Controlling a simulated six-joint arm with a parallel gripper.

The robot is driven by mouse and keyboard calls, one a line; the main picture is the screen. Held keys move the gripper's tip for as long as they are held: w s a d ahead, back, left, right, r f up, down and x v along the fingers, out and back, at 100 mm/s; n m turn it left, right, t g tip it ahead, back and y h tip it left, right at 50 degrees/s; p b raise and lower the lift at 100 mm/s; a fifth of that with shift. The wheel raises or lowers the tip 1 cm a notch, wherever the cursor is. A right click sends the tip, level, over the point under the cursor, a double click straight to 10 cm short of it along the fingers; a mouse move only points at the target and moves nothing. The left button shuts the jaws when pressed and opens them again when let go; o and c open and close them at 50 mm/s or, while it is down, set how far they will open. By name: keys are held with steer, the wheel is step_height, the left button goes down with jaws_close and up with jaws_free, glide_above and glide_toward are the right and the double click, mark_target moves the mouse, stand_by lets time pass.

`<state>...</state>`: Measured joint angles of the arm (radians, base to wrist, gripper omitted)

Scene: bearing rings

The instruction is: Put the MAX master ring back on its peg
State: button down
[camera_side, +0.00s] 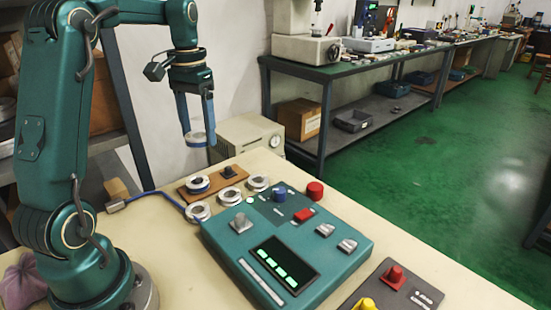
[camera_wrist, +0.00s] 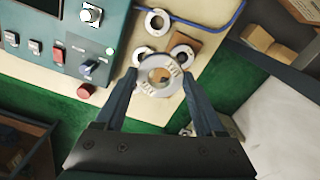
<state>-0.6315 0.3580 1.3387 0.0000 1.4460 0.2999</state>
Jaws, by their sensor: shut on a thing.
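My gripper (camera_side: 197,134) is shut on a pale ring (camera_side: 196,140) with a bluish rim and holds it in the air above the back of the bench. In the wrist view the ring (camera_wrist: 147,76) sits between both fingertips; its face has dark lettering, too small to read surely. Below stands a brown wooden board (camera_side: 186,191) with two pegs. The right peg (camera_side: 228,172) is bare and dark. A metal ring (camera_side: 198,183) with a dark blue centre sits at the left peg. The held ring hides part of the board in the wrist view.
Several loose metal rings lie in front of the board, one (camera_side: 230,196) close to its edge. A teal gauge box (camera_side: 330,262) with knobs fills the bench beside them. A blue hose (camera_side: 165,195) runs to the box. A red knob (camera_side: 315,190) stands behind it.

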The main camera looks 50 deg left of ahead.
steer(key=w+a+f, duration=0.2)
steer(key=w+a, duration=0.1)
steer(key=w, duration=0.2)
glide_above(228, 167)
steer(key=shift+f, duration=4.6)
steer(key=shift+f, duration=0.3)
steer(key=shift+f, duration=0.7)
steer(key=shift+f, duration=0.7)
jaws_free()
